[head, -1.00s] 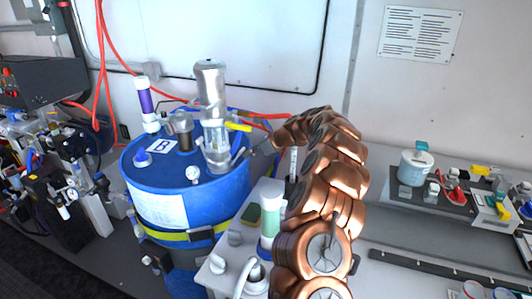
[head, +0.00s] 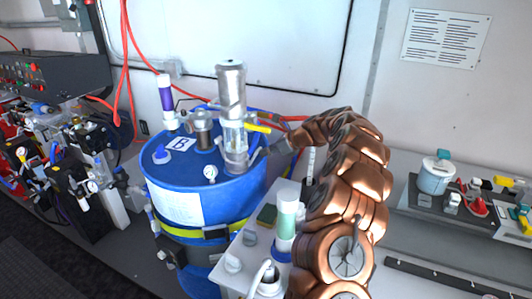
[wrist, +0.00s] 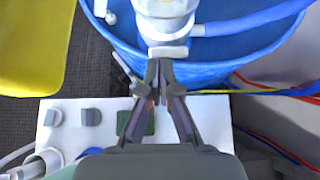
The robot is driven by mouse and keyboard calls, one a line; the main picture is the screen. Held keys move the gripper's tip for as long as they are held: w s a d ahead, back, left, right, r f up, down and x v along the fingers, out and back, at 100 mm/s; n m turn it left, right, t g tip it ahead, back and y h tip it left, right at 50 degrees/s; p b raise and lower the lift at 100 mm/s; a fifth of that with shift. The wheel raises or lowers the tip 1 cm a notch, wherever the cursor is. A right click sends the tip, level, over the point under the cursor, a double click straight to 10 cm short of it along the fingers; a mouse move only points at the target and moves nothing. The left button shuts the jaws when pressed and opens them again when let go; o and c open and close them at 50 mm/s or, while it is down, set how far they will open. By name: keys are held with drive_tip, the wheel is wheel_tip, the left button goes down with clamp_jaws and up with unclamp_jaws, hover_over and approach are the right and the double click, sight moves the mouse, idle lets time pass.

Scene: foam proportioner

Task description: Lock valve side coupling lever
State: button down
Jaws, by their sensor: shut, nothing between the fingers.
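The pump (head: 232,110) with a metal top and clear lower body stands upright on the blue drum (head: 180,180) marked B. A yellow lever (head: 257,128) sticks out from its right side. A small grey lever (head: 254,157) shows low on that side; I cannot tell its lock state. My gripper (head: 277,148) is shut and empty just right of the pump. In the wrist view, my gripper (wrist: 162,66) has its fingertips at or just below a pale coupling block (wrist: 168,52); contact is unclear. A thin grey lever (wrist: 122,67) lies to its left.
A white unit (head: 240,250) with knobs and a green pad (head: 267,215) stands in front of the drum. Red hoses (head: 127,70) hang behind. A bench with a white pot (head: 434,175) is at right. Another machine (head: 60,130) stands at left.

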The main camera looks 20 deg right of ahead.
drive_tip(key=shift+r+p, duration=0.35)
drive_tip(key=shift+r, duration=0.2)
drive_tip(key=shift+s+f, duration=0.1)
drive_tip(key=shift+f, duration=0.05)
drive_tip(key=s+d+r+b, duration=0.3)
drive_tip(key=r, duration=0.5)
drive_tip(key=shift+s+r, duration=0.15)
drive_tip(key=shift+s, duration=0.2)
idle(0.4)
